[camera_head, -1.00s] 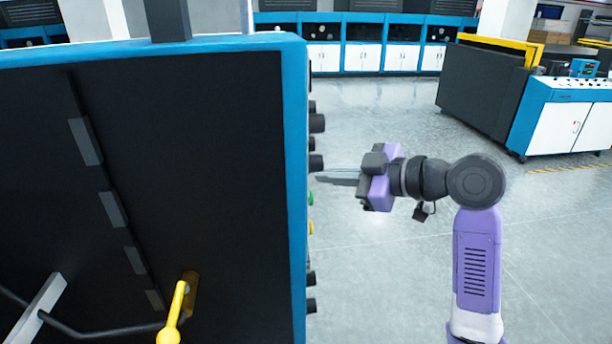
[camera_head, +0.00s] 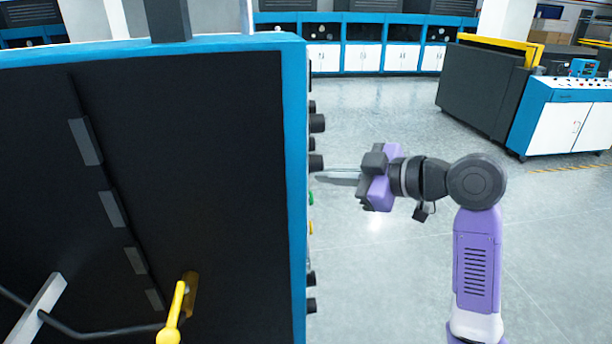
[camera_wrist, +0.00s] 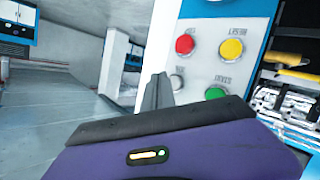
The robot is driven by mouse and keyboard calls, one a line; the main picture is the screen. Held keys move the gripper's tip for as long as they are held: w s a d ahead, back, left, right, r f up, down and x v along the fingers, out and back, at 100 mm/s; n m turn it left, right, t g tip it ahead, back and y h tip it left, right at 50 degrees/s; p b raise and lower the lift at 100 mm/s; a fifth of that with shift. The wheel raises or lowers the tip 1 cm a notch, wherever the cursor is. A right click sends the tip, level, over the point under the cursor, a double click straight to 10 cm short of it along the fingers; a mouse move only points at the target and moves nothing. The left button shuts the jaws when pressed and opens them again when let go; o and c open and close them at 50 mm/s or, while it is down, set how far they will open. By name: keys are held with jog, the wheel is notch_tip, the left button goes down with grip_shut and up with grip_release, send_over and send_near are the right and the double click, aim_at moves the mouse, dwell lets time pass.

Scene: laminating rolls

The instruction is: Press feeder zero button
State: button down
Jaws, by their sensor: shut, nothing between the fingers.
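In the wrist view a white control panel (camera_wrist: 208,62) carries a red button (camera_wrist: 186,44), a yellow button (camera_wrist: 231,48), a green button (camera_wrist: 215,92) and a small grey-white button (camera_wrist: 177,81). The labels appear upside down, and the one by the grey-white button is too small to read. My gripper (camera_wrist: 161,77) is shut and empty, its fingertips close beside the grey-white button; I cannot tell whether they touch. In the head view my gripper (camera_head: 320,174) points left at the edge of the blue-framed machine (camera_head: 296,140), whose button face is edge-on.
Black knobs (camera_head: 316,123) stick out from the machine's edge above and below my fingers. A yellow handle (camera_head: 174,315) is on its near dark face. Open floor (camera_head: 385,110) lies to the right, with a blue and white cabinet (camera_head: 565,115) farther back.

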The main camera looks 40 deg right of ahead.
jog(key=shift+a, duration=0.1)
jog(key=shift+w+a, duration=0.2)
jog(key=shift+a, duration=0.05)
jog(key=shift+w+a, duration=0.25)
jog(key=shift+a, duration=0.1)
dwell(1.0)
jog(key=shift+s+d, duration=0.45)
jog(key=shift+d, duration=0.2)
jog(key=s+d, duration=0.1)
jog(key=d, duration=0.1)
jog(key=s+d+b, duration=0.1)
jog(key=s+d, duration=0.1)
jog(key=shift+d, duration=0.1)
dwell(0.6)
jog(key=shift+w, duration=0.1)
dwell(0.4)
